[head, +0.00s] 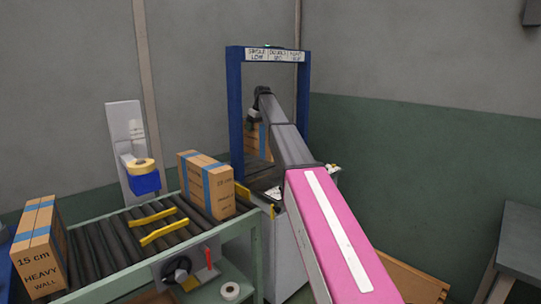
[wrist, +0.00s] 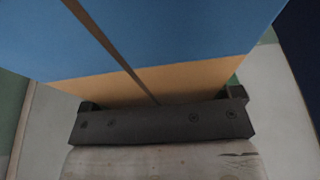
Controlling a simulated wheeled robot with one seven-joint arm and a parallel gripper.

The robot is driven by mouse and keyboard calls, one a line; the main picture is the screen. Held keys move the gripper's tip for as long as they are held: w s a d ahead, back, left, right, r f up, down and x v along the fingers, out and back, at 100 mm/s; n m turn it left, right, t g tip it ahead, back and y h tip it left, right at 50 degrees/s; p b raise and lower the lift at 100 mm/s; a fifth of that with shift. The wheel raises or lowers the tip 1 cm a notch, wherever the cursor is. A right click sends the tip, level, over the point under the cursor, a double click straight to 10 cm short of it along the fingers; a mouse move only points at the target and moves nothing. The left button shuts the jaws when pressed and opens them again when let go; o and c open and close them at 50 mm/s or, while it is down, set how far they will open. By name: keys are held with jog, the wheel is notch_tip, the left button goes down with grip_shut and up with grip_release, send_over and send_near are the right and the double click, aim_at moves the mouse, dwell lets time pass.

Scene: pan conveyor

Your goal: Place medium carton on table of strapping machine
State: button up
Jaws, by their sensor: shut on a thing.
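A brown carton (head: 250,142) shows in the head view inside the blue arch of the strapping machine (head: 235,110), partly hidden by my arm. My gripper (head: 254,118) is shut on this carton. In the wrist view the carton (wrist: 190,35) fills the upper part, with a wide blue band and a seam, close against the dark gripper (wrist: 160,122). The carton's lower edge is near the dark machine table (head: 258,172); I cannot tell whether they touch. Its label is not visible, so its size cannot be read.
A roller conveyor (head: 105,245) runs at the left. It bears a carton marked 15 cm heavy wall (head: 42,255) and another 15 cm carton (head: 205,185) near the machine. Yellow guides (head: 160,225) lie between them. A grey table (head: 522,240) stands at the right.

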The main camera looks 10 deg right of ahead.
jog(key=w+d+f, duration=0.5)
jog(key=d+f, duration=0.4)
jog(key=f, duration=0.1)
dwell(0.3)
jog(key=shift+f, duration=0.1)
jog(key=o, duration=1.6)
jog(key=shift+f, duration=0.1)
jog(key=shift+c, duration=0.2)
jog(key=v, duration=1.2)
